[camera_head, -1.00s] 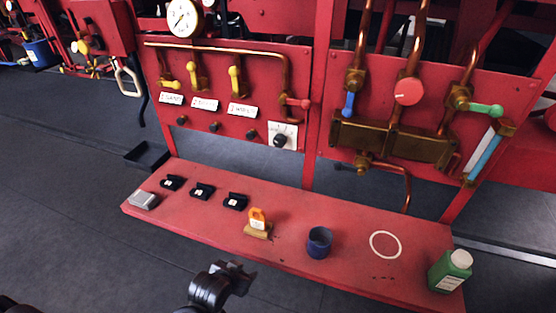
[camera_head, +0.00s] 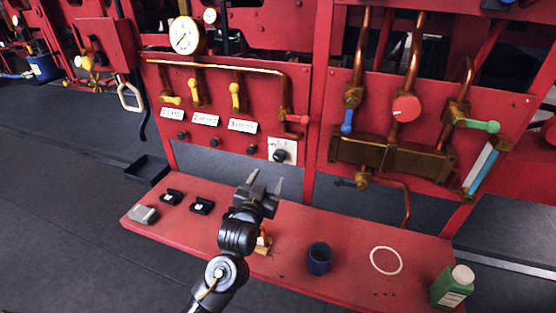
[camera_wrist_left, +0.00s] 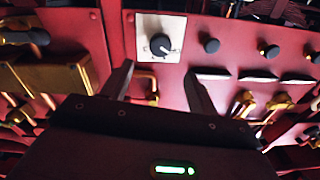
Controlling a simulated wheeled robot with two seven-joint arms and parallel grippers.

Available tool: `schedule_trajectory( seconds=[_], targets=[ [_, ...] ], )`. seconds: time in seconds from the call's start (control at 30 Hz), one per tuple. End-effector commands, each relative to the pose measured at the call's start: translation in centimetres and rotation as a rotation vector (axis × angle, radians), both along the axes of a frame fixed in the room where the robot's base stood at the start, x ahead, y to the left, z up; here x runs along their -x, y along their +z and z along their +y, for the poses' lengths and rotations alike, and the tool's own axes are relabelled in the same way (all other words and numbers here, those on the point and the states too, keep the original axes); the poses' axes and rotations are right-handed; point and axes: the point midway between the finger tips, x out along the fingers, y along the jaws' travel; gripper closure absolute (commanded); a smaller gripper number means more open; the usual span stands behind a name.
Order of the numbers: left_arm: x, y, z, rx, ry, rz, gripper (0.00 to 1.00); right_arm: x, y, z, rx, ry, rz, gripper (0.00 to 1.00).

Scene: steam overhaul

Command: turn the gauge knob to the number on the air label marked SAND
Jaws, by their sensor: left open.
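The gauge knob (camera_head: 281,155) is black and sits on a white plate at the lower right of the left red panel. It also shows in the left wrist view (camera_wrist_left: 159,45), where the picture is turned over. Three white labels, a left one (camera_head: 172,114), a middle one (camera_head: 205,119) and a right one (camera_head: 242,126), hang under yellow valve levers. Their text is too small to read. My left gripper (camera_head: 266,180) is open and empty, its fingers pointing toward the panel, apart from the knob. In the left wrist view the knob lies beyond the gap between the fingers (camera_wrist_left: 158,72). My right gripper is out of view.
A red shelf (camera_head: 340,276) runs below the panel. It holds black blocks (camera_head: 202,207), a blue cup (camera_head: 319,258), a green bottle (camera_head: 452,287) and an orange-topped item (camera_head: 264,241), partly hidden by my arm. Copper pipes and valves (camera_head: 405,108) stand right of the knob.

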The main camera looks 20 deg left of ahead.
Motion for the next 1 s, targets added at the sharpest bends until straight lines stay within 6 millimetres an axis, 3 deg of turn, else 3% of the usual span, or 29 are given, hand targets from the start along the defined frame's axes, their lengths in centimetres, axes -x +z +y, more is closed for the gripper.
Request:
schedule_trajectory(
  seconds=[0.17, 0.6, 0.8, 1.0],
  targets=[
    [-1.5, 0.2, 0.0, -0.001, 0.0, 0.001, 0.41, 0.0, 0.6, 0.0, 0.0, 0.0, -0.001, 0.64],
    [-9.1, 0.1, -0.2, 0.0, 0.0, 0.003, 0.41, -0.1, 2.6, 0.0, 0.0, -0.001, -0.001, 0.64],
    [-10.5, -0.1, -0.3, 0.0, -0.001, 0.004, 0.41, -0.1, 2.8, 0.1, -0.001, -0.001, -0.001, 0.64],
    [-10.7, -0.1, -0.3, 0.001, -0.002, 0.003, 0.41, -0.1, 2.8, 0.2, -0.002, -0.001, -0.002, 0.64]
  ],
)
